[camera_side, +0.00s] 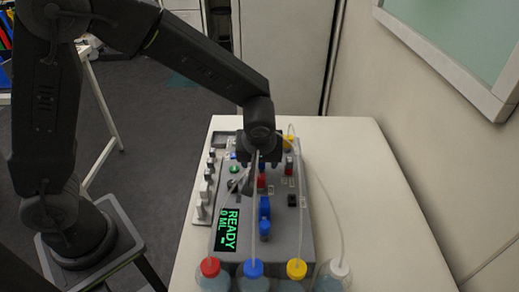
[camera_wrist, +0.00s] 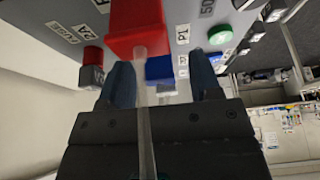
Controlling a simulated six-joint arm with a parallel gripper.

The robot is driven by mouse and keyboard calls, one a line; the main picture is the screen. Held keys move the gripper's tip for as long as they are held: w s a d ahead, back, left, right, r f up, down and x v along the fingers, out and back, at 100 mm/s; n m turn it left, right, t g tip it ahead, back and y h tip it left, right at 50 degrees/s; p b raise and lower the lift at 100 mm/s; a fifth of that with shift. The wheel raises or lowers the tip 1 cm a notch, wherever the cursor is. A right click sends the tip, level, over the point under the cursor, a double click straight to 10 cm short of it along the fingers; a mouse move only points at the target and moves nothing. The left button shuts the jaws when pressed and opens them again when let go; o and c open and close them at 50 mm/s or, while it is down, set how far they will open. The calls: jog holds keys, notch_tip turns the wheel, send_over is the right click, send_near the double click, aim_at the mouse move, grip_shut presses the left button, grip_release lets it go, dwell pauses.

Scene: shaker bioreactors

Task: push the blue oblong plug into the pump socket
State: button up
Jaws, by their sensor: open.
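My gripper (camera_side: 258,160) points down over the far part of the grey pump panel. In the wrist view its two dark fingers (camera_wrist: 163,85) are apart, with a translucent tube running between them. A blue block (camera_wrist: 160,69) by the P1 label shows beyond the fingertips, beside a large red block (camera_wrist: 135,30). I cannot tell whether the fingers touch either one. In the side view, blue pieces (camera_side: 264,207) stand on the panel nearer the camera. Which blue piece is the oblong plug is unclear. The pump socket cannot be clearly made out; the gripper hides part of the panel.
Bottles with red (camera_side: 210,266), blue (camera_side: 253,268), yellow (camera_side: 297,268) and white caps (camera_side: 339,267) stand at the near edge, with thin tubes rising over the panel. The display (camera_side: 227,230) reads READY. The white table (camera_side: 385,215) is clear at right.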

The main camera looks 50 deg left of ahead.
jog(key=v, duration=1.4)
jog(key=s+a+r+m+t+h, duration=0.2)
jog(key=s+a+m, duration=0.7)
jog(key=s, duration=0.6)
jog(key=shift+a+r+h, duration=0.2)
jog(key=shift+a+h, duration=0.4)
jog(key=shift+a, duration=0.15)
